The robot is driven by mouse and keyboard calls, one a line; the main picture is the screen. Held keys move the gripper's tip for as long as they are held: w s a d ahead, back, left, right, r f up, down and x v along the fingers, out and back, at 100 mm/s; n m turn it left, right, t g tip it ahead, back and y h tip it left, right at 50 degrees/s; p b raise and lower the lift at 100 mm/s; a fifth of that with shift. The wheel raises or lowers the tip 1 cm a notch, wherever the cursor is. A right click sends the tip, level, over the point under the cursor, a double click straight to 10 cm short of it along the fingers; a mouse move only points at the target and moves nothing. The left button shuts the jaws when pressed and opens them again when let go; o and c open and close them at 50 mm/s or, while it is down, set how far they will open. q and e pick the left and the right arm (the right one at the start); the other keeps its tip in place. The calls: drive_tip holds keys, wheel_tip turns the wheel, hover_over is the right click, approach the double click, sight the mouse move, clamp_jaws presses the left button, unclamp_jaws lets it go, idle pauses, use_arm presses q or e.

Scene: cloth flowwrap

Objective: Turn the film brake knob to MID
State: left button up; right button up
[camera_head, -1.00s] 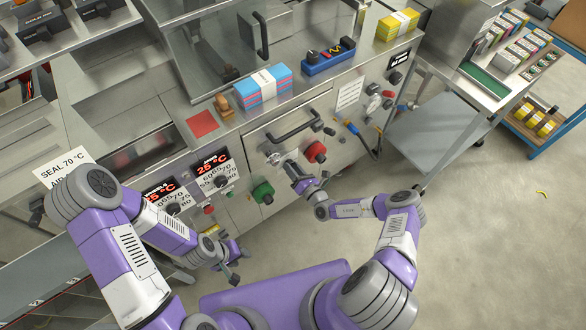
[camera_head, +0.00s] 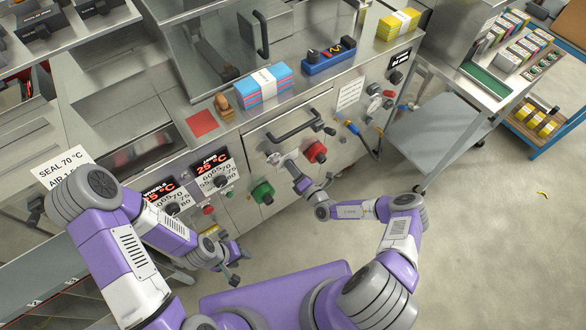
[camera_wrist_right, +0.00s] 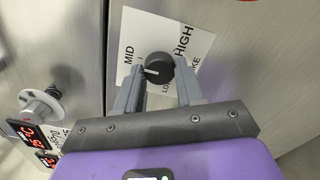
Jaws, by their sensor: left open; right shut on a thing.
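The black film brake knob (camera_wrist_right: 155,69) shows in the right wrist view on a white label (camera_wrist_right: 195,38) marked MID, HIGH and LOW. Its white pointer line points left in that view, towards the MID side; the exact alignment is hard to tell. My right gripper (camera_wrist_right: 157,82) is shut on the knob, one finger on each side. In the head view my right gripper (camera_head: 283,162) is at the machine's front panel and hides most of the knob. My left gripper (camera_head: 236,266) is open, low and apart from the panel.
A red knob (camera_head: 316,152) sits right of my right gripper and a green knob (camera_head: 262,192) below left. A door handle (camera_head: 295,126) is just above. Two temperature displays (camera_head: 213,168) are to the left. Open floor (camera_head: 480,260) lies to the right.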

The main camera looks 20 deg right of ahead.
drive_tip(key=o, duration=1)
drive_tip(key=shift+o, duration=0.2)
drive_tip(key=shift+s, duration=0.1)
drive_tip(key=p+v, duration=0.1)
drive_tip(key=v, duration=0.6)
drive_tip(key=shift+s+p, duration=0.15)
drive_tip(key=shift+p, duration=0.15)
